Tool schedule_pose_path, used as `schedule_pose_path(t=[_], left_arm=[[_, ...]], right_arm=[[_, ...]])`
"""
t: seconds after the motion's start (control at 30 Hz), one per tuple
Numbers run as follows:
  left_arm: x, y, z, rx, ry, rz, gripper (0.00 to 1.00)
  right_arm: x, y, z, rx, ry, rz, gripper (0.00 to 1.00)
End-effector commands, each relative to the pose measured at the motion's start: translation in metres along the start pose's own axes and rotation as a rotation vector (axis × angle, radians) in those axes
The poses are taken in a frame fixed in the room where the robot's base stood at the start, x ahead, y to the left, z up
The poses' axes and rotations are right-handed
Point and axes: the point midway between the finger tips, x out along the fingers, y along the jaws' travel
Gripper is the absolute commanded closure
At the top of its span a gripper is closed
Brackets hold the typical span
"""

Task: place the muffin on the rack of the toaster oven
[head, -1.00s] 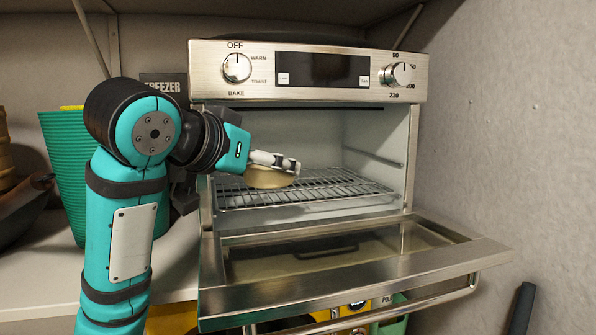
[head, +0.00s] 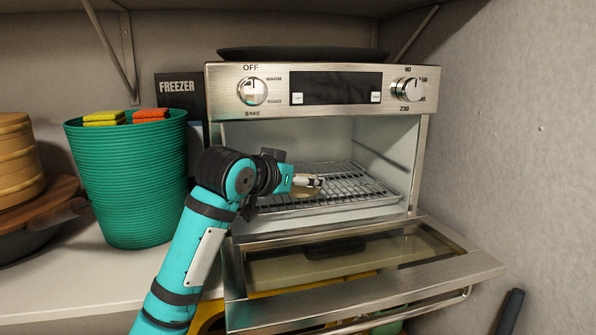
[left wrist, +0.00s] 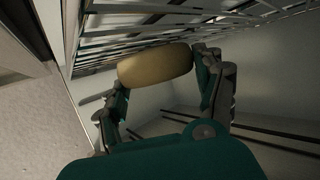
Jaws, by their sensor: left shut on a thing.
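The muffin (left wrist: 155,66) shows as a tan rounded shape between the two fingers of my left gripper (left wrist: 160,88) in the left wrist view. In the head view my left gripper (head: 309,182) reaches inside the toaster oven (head: 327,87), and the muffin (head: 306,192) is partly hidden by it. My left gripper is shut on the muffin, close to the wire rack (head: 350,187). I cannot tell whether the muffin touches the rack. The oven door (head: 385,288) is folded down open. My right gripper is not in view.
A green ribbed bin (head: 130,185) with orange and yellow items stands left of the oven. Stacked round tan containers (head: 15,155) stand farther left. A wall (head: 515,150) is close on the right. The rack's right part is clear.

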Motion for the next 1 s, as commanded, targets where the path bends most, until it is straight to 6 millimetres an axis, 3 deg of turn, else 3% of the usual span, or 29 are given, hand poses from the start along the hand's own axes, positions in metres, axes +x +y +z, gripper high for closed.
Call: schedule_pose_path(t=[0.1, 0.3, 0.33, 0.5, 0.83, 1.0], left_arm=[[0.0, 0.0, 0.0, 0.001, 0.002, 0.0, 0.63], [0.001, 0.0, 0.004, 0.0, 0.001, 0.0, 0.63], [0.001, 0.0, 0.003, 0.0, 0.001, 0.0, 0.26], [0.001, 0.0, 0.003, 0.0, 0.0, -0.001, 0.06], [-0.002, 0.0, 0.0, 0.0, 0.002, -0.001, 0.06], [-0.025, -0.001, 0.004, 0.002, 0.006, -0.001, 0.06]], right_arm=[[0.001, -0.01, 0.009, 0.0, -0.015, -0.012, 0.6], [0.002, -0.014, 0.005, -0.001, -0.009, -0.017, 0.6], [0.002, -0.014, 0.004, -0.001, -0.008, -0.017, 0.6], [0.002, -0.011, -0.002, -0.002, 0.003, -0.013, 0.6], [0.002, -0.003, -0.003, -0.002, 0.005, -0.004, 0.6], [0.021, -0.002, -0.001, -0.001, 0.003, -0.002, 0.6]])
